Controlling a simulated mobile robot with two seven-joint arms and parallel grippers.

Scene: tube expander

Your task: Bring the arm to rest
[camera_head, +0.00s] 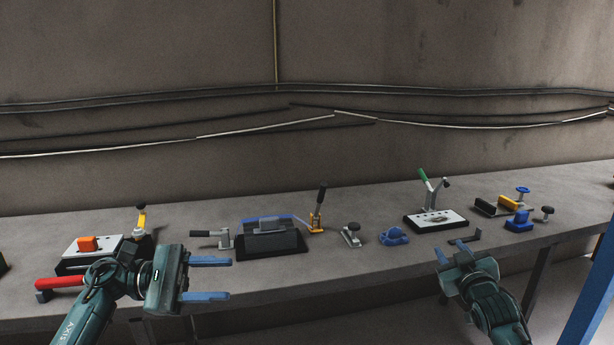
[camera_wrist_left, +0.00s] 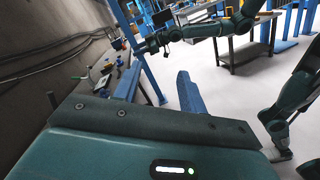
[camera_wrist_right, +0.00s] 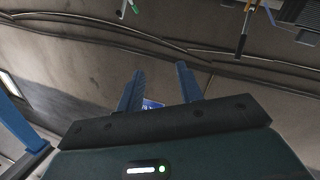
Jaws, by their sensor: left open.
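My left gripper (camera_head: 228,279) is in the head view at the lower left, in front of the workbench's front part. Its two blue fingers point right and are spread apart with nothing between them.
The grey workbench (camera_head: 345,267) carries a dark block fixture (camera_head: 270,240), an orange clamp (camera_head: 316,222), a blue part (camera_head: 393,236), a plate with a green-handled clamp (camera_head: 435,219) and a red-handled tool (camera_head: 60,283). Cables run along the wall.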

